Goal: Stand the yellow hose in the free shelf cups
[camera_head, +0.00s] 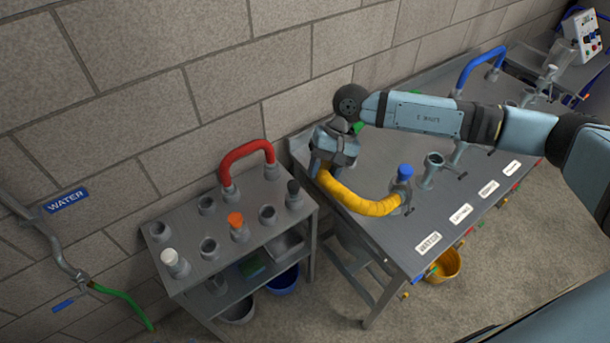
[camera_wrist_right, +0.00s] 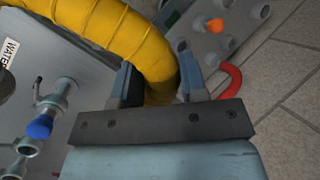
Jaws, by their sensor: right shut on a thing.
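The yellow hose (camera_head: 362,202) is a thick, ribbed, curved piece at the table's left end. My right gripper (camera_head: 322,168) is shut on its left end, above the table edge. In the right wrist view the hose (camera_wrist_right: 138,35) passes between the two fingers (camera_wrist_right: 158,85). Its other end is beside the blue-capped port (camera_head: 404,180); I cannot tell whether it is attached. The shelf (camera_head: 188,226) stands left of the table. My left gripper is not in view.
A red hose (camera_head: 246,150) arches between two back cups of the shelf. White (camera_head: 169,257), orange (camera_head: 236,219) and black (camera_head: 293,187) plugs fill other cups. A blue hose (camera_head: 480,64) stands on the table's far end. A gap separates shelf and table (camera_head: 440,208); a brick wall runs behind.

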